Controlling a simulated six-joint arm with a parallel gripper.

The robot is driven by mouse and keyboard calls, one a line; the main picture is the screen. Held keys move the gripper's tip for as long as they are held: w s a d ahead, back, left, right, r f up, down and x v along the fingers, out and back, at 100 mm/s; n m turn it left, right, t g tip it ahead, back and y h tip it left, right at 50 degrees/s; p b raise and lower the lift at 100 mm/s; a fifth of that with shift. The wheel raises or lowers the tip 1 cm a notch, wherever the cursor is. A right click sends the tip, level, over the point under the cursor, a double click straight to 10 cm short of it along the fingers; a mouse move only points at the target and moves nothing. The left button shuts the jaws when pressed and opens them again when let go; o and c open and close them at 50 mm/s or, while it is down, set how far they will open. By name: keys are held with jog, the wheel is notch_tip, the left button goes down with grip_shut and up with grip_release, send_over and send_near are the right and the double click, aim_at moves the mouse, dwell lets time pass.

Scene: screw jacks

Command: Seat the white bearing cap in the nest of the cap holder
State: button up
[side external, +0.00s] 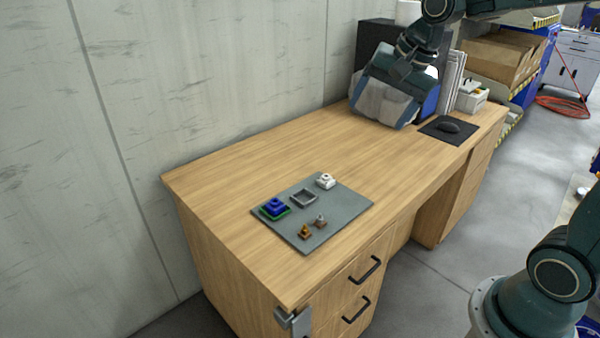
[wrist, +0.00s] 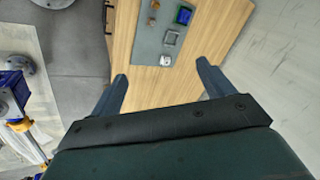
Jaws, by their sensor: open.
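The white bearing cap (side external: 326,181) sits on the grey mat (side external: 345,205), near its far right corner. In the wrist view the cap (wrist: 165,60) lies between the lines of the fingers, well beyond them. A grey square frame with a recessed middle, which looks like the cap holder (side external: 303,197), lies left of the cap, apart from it. The holder (wrist: 170,38) also shows in the wrist view, its recess seemingly empty. My gripper (wrist: 162,72) is open and empty, its two fingers wide apart. In the side view my arm's end is high at upper right, far from the mat.
A blue stepped block (side external: 274,206) sits on a green base at the mat's left. Two small parts, one orange-brown (side external: 305,232) and one grey-brown (side external: 320,221), stand near the mat's front. A mouse pad (side external: 447,129) lies at the desk's right end. The desk between is clear.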

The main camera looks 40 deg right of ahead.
jog(key=w+d+f+m, duration=0.4)
jog(key=w+f+m, duration=0.1)
jog(key=w, duration=0.2)
jog(key=w+d+f+m, duration=0.4)
jog(key=w+d+m, duration=0.1)
jog(key=w, duration=0.2)
jog(key=w+d+f+m+y, duration=0.1)
jog(key=w+d+f+m, duration=0.1)
jog(key=d+f+m, duration=0.2)
jog(key=w+d+f+m, duration=0.3)
jog(key=d+f+m, duration=0.1)
jog(key=f, duration=0.5)
jog(key=shift+w+d+g+y, duration=0.15)
jog(key=shift+w+g+y, duration=0.15)
jog(key=shift+w+y, duration=0.1)
jog(key=shift+f, duration=0.2)
send_over(328, 179)
jog(key=d, duration=0.2)
jog(key=shift+s+f, duration=0.25)
jog(key=shift+f, duration=1.7)
jog(key=shift+s+f, duration=0.2)
jog(key=shift+f, duration=1.7)
jog(key=shift+x, duration=2.6)
jog(key=shift+s, duration=0.1)
